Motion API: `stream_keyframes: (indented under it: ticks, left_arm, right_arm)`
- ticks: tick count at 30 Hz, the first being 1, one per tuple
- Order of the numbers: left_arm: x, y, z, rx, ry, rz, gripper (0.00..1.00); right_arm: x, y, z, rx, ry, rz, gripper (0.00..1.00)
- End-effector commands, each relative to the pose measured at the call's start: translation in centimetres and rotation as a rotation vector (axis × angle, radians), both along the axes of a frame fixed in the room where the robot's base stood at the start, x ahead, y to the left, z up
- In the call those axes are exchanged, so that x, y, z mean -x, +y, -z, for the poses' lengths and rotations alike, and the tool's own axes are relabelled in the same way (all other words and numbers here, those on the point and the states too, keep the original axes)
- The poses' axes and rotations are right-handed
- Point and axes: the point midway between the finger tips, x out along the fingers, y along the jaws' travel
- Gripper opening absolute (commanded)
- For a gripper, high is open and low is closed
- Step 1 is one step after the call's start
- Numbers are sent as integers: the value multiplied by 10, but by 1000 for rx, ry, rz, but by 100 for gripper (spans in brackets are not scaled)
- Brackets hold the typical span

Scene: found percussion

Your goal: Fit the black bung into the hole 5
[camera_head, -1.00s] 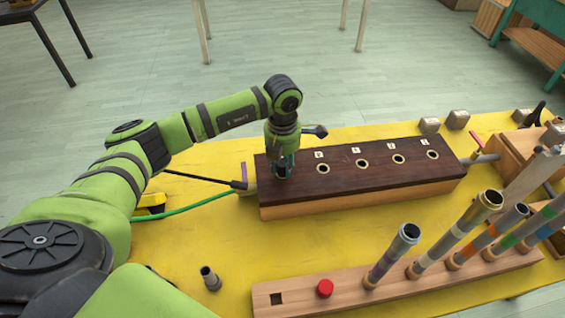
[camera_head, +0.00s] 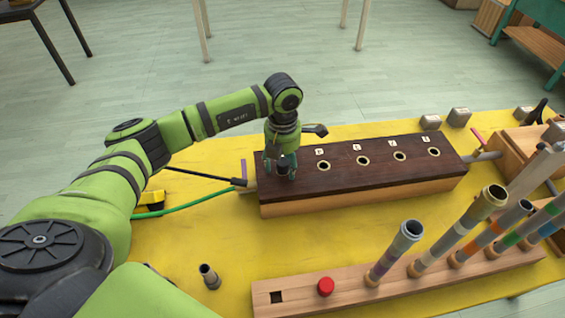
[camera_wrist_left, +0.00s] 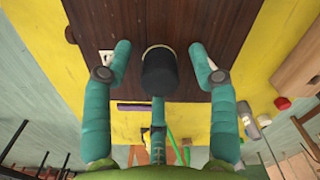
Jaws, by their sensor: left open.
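The black bung (camera_wrist_left: 160,72) stands at the leftmost hole of the dark-topped wooden box (camera_head: 390,168). In the left wrist view a pale ring shows at its far edge; how deep it sits is hard to tell. In the head view the bung (camera_head: 282,166) is partly hidden by my fingers. My left gripper (camera_wrist_left: 160,50) is open, its teal fingers spread around the bung with visible gaps at both sides. The other ringed holes, such as the neighbouring one (camera_head: 323,166), look empty. The number tags are too small to read surely. My right gripper is not in view.
A wooden rail (camera_head: 400,282) with several upright tubes and a red cap (camera_head: 325,287) lies in front. A short grey tube (camera_head: 209,277) stands on the yellow tabletop (camera_head: 235,240). A green hose (camera_head: 190,207) runs left of the box. Small metal blocks (camera_head: 458,117) stand behind.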

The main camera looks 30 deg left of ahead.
Motion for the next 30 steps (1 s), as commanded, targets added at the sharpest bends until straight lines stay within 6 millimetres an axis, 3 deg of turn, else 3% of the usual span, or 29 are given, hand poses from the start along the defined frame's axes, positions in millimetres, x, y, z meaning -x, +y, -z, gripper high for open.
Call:
stream_keyframes:
  ticks: [15,21,30]
  left_arm:
    - [-2,1,-97,0,-5,0,59]
    - [-1,1,-114,-1,-1,0,59]
    - [-1,1,-116,0,0,0,59]
  right_arm:
    - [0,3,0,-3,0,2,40]
    - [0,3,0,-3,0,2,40]
    - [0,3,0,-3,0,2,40]
